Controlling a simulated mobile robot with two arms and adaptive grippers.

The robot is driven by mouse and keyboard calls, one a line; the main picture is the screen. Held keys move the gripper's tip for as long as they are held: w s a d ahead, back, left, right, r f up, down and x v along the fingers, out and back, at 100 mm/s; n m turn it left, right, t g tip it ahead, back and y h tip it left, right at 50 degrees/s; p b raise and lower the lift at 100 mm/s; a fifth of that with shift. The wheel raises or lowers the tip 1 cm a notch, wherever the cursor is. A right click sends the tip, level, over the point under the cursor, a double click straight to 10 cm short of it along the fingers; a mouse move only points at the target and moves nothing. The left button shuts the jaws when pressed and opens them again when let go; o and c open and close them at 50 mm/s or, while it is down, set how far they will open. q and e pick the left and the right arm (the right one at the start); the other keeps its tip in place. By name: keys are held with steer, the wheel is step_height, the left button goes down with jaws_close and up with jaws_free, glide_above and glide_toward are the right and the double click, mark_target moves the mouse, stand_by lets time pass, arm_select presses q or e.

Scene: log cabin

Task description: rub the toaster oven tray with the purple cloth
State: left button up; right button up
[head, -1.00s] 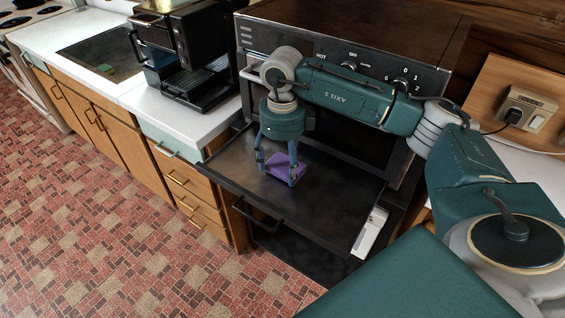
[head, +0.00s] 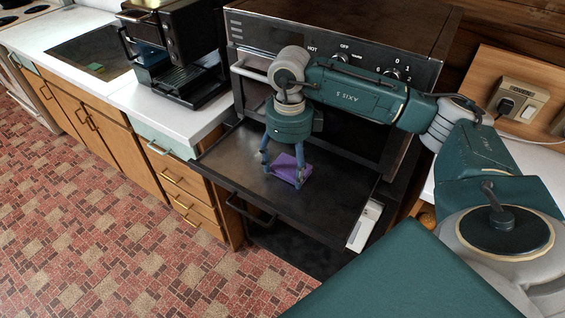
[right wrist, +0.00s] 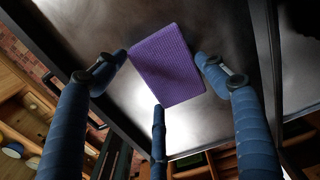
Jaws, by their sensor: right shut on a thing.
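The toaster oven tray (head: 335,205) is a dark, flat metal sheet that juts out level from the front of the black toaster oven (head: 395,35). The purple cloth (head: 291,170) is a small folded-looking piece at the middle of the tray. My right gripper (head: 283,178) points down over the tray, shut on the cloth. In the right wrist view, its blue fingers surround the cloth (right wrist: 168,65), with the shiny tray surface (right wrist: 185,128) behind it. The exact finger contact is hard to see. My left gripper is not in view.
A black coffee machine (head: 170,55) stands on the white counter (head: 185,125) left of the oven. Wooden drawers (head: 185,190) are below it. A wall socket with a plug (head: 520,100) is at the right. The tiled floor (head: 110,240) is clear at the lower left.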

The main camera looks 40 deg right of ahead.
mark_target(276, 163)
steer(key=shift+s+d+f, duration=0.15)
steer(key=shift+s+d, duration=0.2)
steer(key=shift+s, duration=0.35)
steer(key=shift+s+d+b, duration=0.2)
steer(key=shift+s+b, duration=0.1)
steer(key=shift+s, duration=0.25)
steer(key=shift+s+d+b, duration=0.15)
steer(key=shift+s+b, duration=0.1)
steer(key=shift+s, duration=0.25)
steer(key=shift+w+a+b, duration=0.1)
steer(key=shift+w+a, duration=0.4)
steer(key=shift+w, duration=0.65)
steer(key=shift+w+a+b, duration=0.15)
steer(key=shift+w+a, duration=0.35)
steer(key=shift+w, duration=0.6)
steer(key=shift+w+a+b, duration=0.1)
steer(key=shift+w+a, duration=0.4)
steer(key=shift+w, duration=0.65)
steer(key=shift+w+r+p, duration=0.1)
steer(key=shift+r+p, duration=0.3)
steer(key=shift+r, duration=0.15)
steer(key=shift+d+r+p, duration=0.1)
steer(key=shift+r+p, duration=1.4)
steer(key=shift+r, duration=1)
